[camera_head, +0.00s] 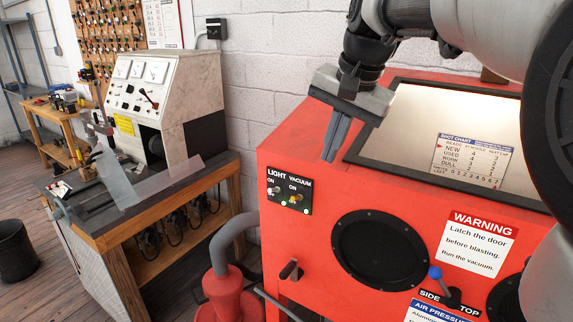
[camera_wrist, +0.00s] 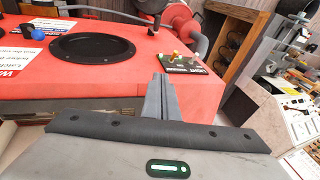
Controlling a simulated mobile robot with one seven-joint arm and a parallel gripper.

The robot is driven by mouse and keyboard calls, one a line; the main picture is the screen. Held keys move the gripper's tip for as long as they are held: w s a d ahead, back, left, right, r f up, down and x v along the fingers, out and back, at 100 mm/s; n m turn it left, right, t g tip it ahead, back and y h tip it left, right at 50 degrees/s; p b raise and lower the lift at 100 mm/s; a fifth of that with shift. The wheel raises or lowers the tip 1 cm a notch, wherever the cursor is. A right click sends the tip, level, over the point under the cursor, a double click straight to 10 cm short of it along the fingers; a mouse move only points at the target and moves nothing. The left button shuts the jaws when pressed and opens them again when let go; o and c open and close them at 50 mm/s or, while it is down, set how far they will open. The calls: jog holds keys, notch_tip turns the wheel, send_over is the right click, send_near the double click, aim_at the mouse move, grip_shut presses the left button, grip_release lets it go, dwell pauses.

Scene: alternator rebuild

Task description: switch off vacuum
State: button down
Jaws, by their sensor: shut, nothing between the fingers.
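The black switch panel (camera_head: 287,206) is on the front of the red blast cabinet (camera_head: 300,140), left of the round glove port. It carries a LIGHT switch (camera_head: 276,190) on the left and a VACUUM switch (camera_head: 295,198) on the right, both marked ON above. The exact lever positions are too small to tell. In the wrist view the panel (camera_wrist: 190,66) shows beyond the fingertips. My gripper (camera_head: 329,158) is shut and empty, pointing down above and to the right of the panel, apart from it. Its closed fingers also show in the wrist view (camera_wrist: 160,80).
A glove port (camera_head: 380,250), a blue-knobbed lever (camera_head: 435,272) and a warning label (camera_head: 478,240) are on the cabinet front. A window (camera_head: 415,120) is in the sloped top. A grey hose (camera_head: 230,238) stands left of the cabinet, and a workbench (camera_head: 110,235) is farther left.

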aim_at(307, 185)
dwell(0.3)
jog(key=x, duration=0.9)
jog(key=shift+f, duration=0.2)
jog(key=a+f, duration=0.1)
jog(key=w+a+f, duration=0.1)
jog(key=shift+w+a, duration=0.15)
jog(key=shift+a, duration=0.15)
jog(key=shift+w+a+f, duration=0.15)
jog(key=shift+a+f, duration=0.15)
jog(key=shift+a, duration=0.15)
